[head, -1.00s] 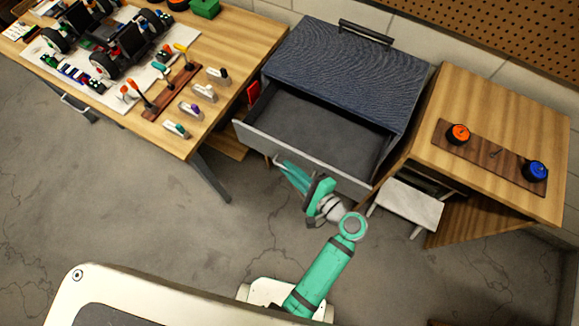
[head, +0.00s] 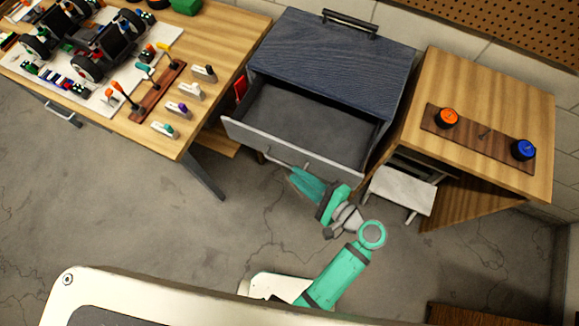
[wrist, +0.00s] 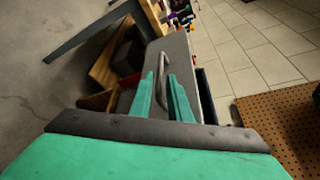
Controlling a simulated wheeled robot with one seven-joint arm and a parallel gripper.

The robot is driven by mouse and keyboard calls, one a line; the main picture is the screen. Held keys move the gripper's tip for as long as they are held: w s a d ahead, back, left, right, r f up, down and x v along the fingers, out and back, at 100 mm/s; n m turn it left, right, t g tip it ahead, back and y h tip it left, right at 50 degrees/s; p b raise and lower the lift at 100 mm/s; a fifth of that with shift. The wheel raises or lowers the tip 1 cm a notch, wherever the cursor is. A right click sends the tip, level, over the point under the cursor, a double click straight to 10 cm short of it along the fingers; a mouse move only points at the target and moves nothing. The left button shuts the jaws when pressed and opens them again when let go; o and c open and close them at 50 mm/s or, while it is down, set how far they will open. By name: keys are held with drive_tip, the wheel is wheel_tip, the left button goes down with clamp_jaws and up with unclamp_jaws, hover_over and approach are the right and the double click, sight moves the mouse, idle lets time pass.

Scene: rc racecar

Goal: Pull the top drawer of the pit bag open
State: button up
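The pit bag (head: 335,58) is a dark blue cabinet at the upper middle of the head view. Its top drawer stands well out, with its grey inside showing empty and its pale front panel (head: 290,148) facing me. A thin bar handle (head: 287,161) is on that front, and the handle also shows in the wrist view (wrist: 163,72). My gripper (head: 298,175) is just in front of the drawer front, close to the handle. In the wrist view its two green fingers (wrist: 163,90) are apart, with the handle between and beyond their tips. Contact with the handle cannot be told.
A wooden workbench (head: 225,60) with a car and tools stands at the left. A wooden cabinet (head: 490,85) with an orange and a blue round piece on a dark strip is at the right. A small pale-topped stool (head: 400,190) stands before it. Floor in front is clear.

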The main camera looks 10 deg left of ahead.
drive_tip(key=v, duration=0.3)
drive_tip(key=shift+s, duration=0.15)
idle(0.6)
